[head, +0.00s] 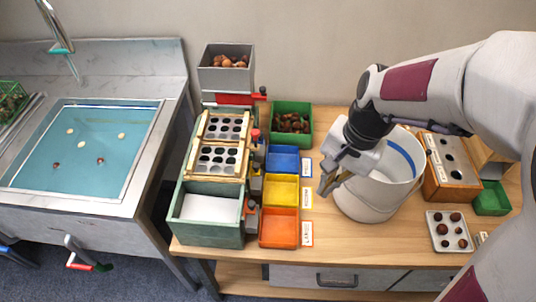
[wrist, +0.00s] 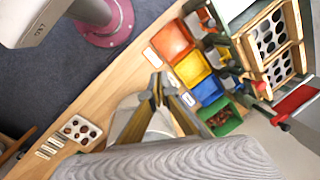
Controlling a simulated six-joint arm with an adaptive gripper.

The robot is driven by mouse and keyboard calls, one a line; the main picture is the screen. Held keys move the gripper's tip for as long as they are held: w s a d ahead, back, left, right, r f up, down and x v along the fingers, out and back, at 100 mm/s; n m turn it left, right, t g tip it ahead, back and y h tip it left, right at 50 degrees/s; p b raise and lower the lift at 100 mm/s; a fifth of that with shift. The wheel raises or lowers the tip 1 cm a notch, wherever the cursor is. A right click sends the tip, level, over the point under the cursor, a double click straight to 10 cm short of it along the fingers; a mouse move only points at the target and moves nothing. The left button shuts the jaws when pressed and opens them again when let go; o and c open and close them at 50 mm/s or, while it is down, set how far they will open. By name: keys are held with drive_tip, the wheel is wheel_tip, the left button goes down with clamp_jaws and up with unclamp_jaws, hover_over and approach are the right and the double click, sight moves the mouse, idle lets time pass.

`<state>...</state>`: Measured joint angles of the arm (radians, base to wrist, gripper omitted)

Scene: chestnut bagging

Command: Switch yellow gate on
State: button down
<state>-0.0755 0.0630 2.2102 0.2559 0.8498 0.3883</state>
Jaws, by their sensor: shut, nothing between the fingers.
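The green chestnut sorter (head: 211,230) stands left of the bins, with small gate levers along its right side. The gate piece beside the yellow bin (head: 256,172) is small and partly hidden; I cannot tell its position. The yellow bin (head: 281,189) looks empty and lies between the blue bin (head: 283,159) and the orange bin (head: 279,228); it also shows in the wrist view (wrist: 193,68). My gripper (head: 324,190) is shut and empty, to the right of the yellow bin and its label, apart from the gates. Its fingertips (wrist: 162,82) show in the wrist view.
A white bucket (head: 362,206) stands just right of my gripper, partly behind it. A green bin of chestnuts (head: 307,112) is behind the blue bin. A hopper (head: 226,81) tops the sorter's back. A tray of chestnuts (head: 437,244) lies at the right.

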sight(255, 172)
drive_tip(key=w+a+f+m+y, duration=0.1)
drive_tip(key=w+a+f+m, duration=0.1)
drive_tip(key=w+m, duration=0.4)
drive_tip(key=w+a+f+m+y, duration=0.1)
drive_tip(key=w+a+f+m, duration=0.2)
drive_tip(key=w+a+m, duration=0.2)
drive_tip(key=shift+w+f+m+t, duration=0.15)
drive_tip(key=shift+w+m+t, duration=0.25)
drive_tip(key=shift+m, duration=1.3)
drive_tip(key=shift+w, duration=0.1)
drive_tip(key=w+a+f, duration=0.1)
drive_tip(key=a+f, duration=0.5)
drive_tip(key=shift+a+f, duration=0.25)
drive_tip(key=shift+a, duration=0.1)
